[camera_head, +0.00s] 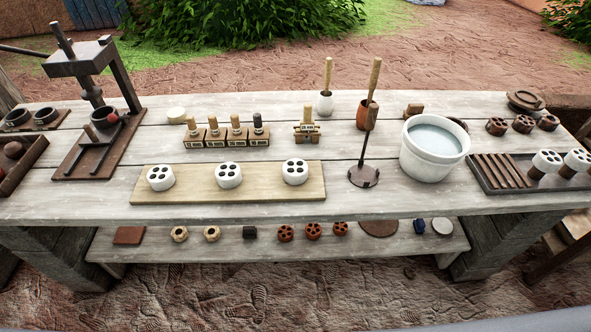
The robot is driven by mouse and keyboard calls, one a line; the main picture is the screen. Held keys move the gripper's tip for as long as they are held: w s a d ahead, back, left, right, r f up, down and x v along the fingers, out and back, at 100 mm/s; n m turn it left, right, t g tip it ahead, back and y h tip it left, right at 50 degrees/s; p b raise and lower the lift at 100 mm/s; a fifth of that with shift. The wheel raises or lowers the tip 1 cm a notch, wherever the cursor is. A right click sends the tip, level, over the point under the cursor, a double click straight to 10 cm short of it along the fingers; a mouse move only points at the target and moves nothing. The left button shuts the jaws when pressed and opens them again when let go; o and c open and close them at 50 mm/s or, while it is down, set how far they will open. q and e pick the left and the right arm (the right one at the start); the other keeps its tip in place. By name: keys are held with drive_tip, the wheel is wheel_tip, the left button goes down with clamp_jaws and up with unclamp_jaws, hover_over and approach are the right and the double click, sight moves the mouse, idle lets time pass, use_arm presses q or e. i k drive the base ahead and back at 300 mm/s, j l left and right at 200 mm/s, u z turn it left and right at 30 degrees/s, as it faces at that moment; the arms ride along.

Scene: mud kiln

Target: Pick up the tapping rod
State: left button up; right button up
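An upright dark rod with a wooden grip (371,117) and a round dark plate at its foot (363,177) stands on the table, right of the light board. It may be the tapping rod, but I cannot tell for sure. Two other wooden-handled tools stand behind it: one (328,75) in a small white cup, one (375,77) in a brown cup. The brown cup's tool partly overlaps the rod's grip in the picture. Neither of my grippers shows in the head view.
A white bucket (434,165) of liquid stands close to the right of the rod. A light board (200,193) with white four-holed pieces lies left of it. A dark press (95,62) stands at left, a dark tray (492,187) at right. Small pieces sit on the lower shelf (270,247).

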sight(329, 60)
drive_tip(key=l+u, duration=0.25)
drive_tip(key=l, duration=0.2)
drive_tip(key=k+l+u, duration=0.1)
drive_tip(key=l+u, duration=0.2)
drive_tip(key=l, duration=0.15)
drive_tip(key=k+l+u, duration=0.1)
drive_tip(key=l+u, duration=0.15)
drive_tip(key=l, duration=0.2)
drive_tip(key=k+l+u, duration=0.25)
drive_tip(key=l, duration=0.2)
drive_tip(key=i, duration=0.1)
